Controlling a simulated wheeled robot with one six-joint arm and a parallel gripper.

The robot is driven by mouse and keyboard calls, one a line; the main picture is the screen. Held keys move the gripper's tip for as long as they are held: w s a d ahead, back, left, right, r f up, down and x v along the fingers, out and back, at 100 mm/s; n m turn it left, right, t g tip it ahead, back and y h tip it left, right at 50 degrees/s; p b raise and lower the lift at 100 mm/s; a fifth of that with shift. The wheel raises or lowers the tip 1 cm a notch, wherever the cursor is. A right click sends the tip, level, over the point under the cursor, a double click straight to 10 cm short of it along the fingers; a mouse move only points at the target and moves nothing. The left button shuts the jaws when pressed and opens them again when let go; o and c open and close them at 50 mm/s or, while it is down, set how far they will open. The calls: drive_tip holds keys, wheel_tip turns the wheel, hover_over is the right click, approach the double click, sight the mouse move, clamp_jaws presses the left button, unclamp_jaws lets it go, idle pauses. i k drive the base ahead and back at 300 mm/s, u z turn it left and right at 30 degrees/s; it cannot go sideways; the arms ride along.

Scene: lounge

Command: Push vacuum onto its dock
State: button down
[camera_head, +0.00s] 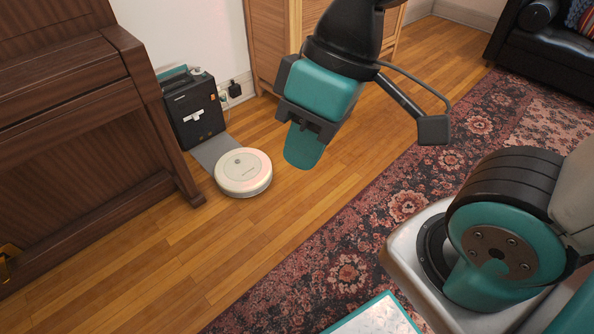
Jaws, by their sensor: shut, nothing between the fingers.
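The vacuum (243,173) is a round white robot cleaner on the wood floor. Its back edge is at the front end of the grey ramp of the dock (194,108), a black upright box against the wall. Part of the ramp (213,150) shows between them; whether the vacuum overlaps its end is hard to tell. My gripper (302,150) points down, shut and empty, to the right of the vacuum in the picture. A gap of floor shows between them, and its height above the floor is unclear.
A brown wooden piano (75,110) stands close on the left of the dock and vacuum. A wooden cabinet (270,40) is behind, beside a wall outlet (234,90). A patterned rug (400,200) covers the right; bare floor (200,260) is clear in front.

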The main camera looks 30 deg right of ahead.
sight(249, 177)
drive_tip(key=z, duration=0.3)
drive_tip(key=i, duration=1.45)
drive_tip(key=u, duration=0.15)
